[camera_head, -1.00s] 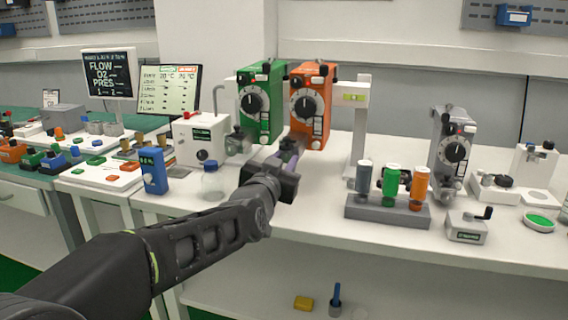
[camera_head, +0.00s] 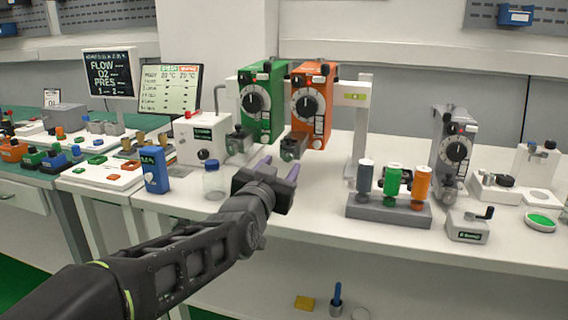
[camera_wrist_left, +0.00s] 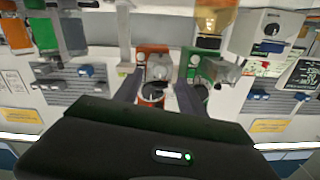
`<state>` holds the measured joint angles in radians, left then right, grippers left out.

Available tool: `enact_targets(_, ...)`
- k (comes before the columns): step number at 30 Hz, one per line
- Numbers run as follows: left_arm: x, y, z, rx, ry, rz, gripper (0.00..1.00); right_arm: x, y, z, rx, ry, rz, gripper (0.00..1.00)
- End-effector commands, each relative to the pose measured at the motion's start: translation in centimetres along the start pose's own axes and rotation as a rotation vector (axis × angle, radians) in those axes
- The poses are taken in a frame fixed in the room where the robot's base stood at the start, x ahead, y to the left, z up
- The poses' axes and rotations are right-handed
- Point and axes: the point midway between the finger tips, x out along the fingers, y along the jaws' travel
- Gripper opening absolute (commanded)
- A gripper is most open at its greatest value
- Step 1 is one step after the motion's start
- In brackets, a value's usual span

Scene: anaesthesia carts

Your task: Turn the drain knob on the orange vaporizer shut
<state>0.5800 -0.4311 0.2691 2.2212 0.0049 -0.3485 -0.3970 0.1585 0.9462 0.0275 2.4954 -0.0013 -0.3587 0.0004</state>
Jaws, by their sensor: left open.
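The orange vaporizer (camera_head: 319,112) hangs upright on the rail, right of the green vaporizer (camera_head: 264,100). Its dark-grey drain block (camera_head: 291,147) sits at its lower left front; I cannot make out how its knob is turned. My left gripper (camera_head: 280,170) is open and empty, in front of and below this block, apart from it. In the left wrist view the fingers (camera_wrist_left: 158,94) point towards the orange vaporizer's underside (camera_wrist_left: 152,50), and a dark round part with an orange ring (camera_wrist_left: 152,94) shows between them. My right gripper is in neither view.
A small clear jar (camera_head: 213,183) and a blue device (camera_head: 154,170) stand left of my gripper. A grey rack (camera_head: 388,211) with coloured bottles stands to the right, near a white post (camera_head: 360,130). The white bench (camera_head: 310,205) is clear between gripper and rack.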

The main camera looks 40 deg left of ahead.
Motion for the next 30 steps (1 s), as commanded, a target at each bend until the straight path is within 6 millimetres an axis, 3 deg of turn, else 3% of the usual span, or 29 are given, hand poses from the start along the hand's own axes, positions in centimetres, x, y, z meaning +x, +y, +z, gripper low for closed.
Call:
enact_targets(3,-2.0,0.0,-0.1,0.001,0.002,0.0,0.48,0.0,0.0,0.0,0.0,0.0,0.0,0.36)
enact_targets(9,-3.6,0.0,0.1,-0.001,-0.001,0.0,0.48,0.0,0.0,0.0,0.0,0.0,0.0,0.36)
enact_targets(30,-3.6,0.0,0.1,0.0,-0.001,0.0,0.48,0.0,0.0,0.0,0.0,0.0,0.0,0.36)
